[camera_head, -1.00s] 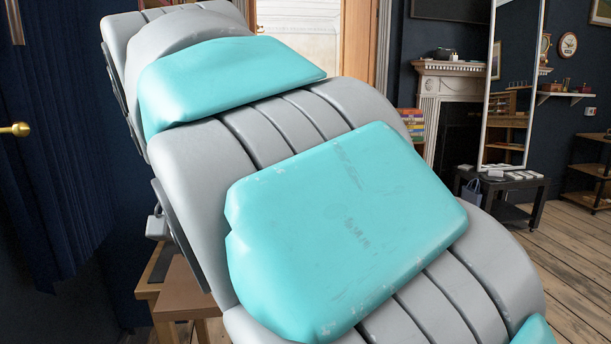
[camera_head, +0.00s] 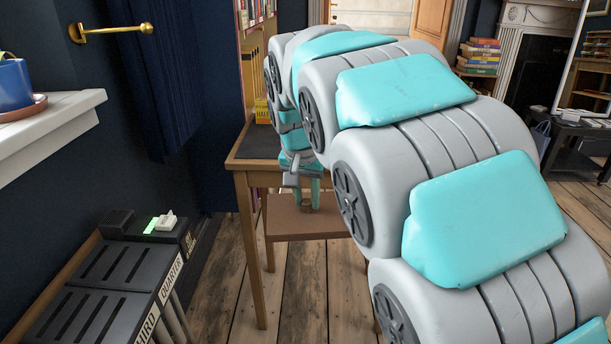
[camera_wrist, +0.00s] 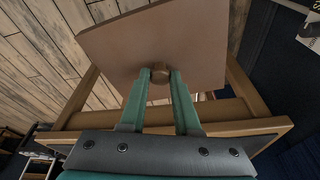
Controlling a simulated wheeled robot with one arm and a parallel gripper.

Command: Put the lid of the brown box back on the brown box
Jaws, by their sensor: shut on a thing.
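The lid is a flat brown panel with a small round knob. In the head view the lid (camera_head: 285,222) hangs at the front right of a wooden table, roughly level, below my gripper (camera_head: 303,192). In the wrist view the lid (camera_wrist: 150,45) fills the upper middle, and the teal fingers of my gripper (camera_wrist: 160,76) are closed on its knob. The brown box is not identifiable in either view.
The wooden table (camera_head: 243,166) has a dark top and stands close beside the lid. A black slatted unit (camera_head: 105,285) is at the lower left, below a white ledge (camera_head: 60,118). Bare floorboards (camera_head: 225,275) lie between. My arm covers much of the right.

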